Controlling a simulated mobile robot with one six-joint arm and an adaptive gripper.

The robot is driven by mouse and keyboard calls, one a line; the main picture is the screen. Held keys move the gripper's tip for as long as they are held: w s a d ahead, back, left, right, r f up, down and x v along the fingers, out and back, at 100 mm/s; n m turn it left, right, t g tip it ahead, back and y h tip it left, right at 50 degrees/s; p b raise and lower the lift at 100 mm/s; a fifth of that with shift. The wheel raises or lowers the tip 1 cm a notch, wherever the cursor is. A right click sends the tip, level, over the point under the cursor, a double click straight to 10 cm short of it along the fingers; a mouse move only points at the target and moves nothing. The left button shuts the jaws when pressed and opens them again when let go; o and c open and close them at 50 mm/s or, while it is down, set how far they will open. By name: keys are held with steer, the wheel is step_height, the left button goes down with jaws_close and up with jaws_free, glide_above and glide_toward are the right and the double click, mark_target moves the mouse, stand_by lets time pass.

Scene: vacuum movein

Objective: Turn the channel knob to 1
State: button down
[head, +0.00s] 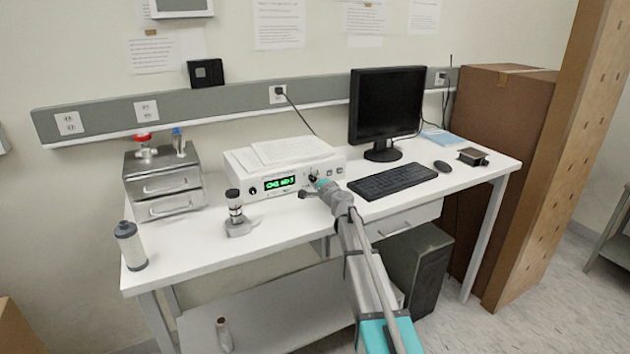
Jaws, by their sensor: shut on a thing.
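A white instrument box (285,165) stands on the white lab table. Its front has a green lit display (280,184) that seems to read "CH3" and more small characters. A dark round knob (253,191) sits left of the display. My gripper (314,184) is at the box's front panel, right of the display, shut on what seems to be the channel knob (313,178). My gripper and wrist hide much of that knob, so its pointer cannot be made out.
A small black-and-grey device (236,214) stands in front of the box's left side. A keyboard (392,180) and monitor (387,105) are to the right. A metal drawer unit (163,180) and a grey cylinder (130,246) are at the left. The table's front middle is clear.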

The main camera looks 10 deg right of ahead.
steer(key=shift+n, duration=0.6)
steer(key=shift+c, duration=1.7)
jaws_free()
steer(key=shift+s, duration=0.15)
steer(key=v, duration=1.1)
steer(key=shift+s+d, duration=0.15)
steer(key=shift+s, duration=0.15)
